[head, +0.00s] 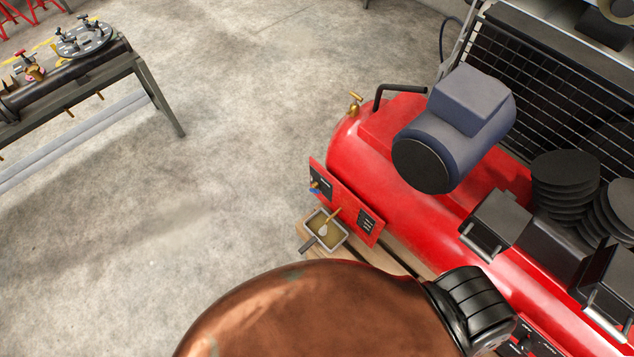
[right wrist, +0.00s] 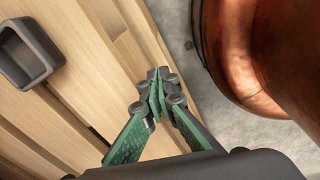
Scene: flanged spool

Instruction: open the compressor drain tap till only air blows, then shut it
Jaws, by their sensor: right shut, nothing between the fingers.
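The red compressor (head: 375,165) lies on a wooden pallet in the head view. At its near-left end a small fitting with a blue part (head: 314,188) sits by a dark panel; I cannot tell its setting. A small pan (head: 343,236) with yellowish liquid stands below. A brass-coloured piece (head: 334,214) with a pale end shows over the pan; whether the pale part is spray is unclear. My right gripper (right wrist: 156,78), with green fingers, is shut and empty above wooden slats in the right wrist view, apart from a dark open-topped container (right wrist: 52,72). My left gripper is out of view.
A brass valve (head: 354,104) and black pipe (head: 398,89) stand up from the compressor's far end. A blue-grey motor (head: 440,145) sits on top. A workbench (head: 135,62) with fittings stands at far left. The concrete floor (head: 230,120) between is clear.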

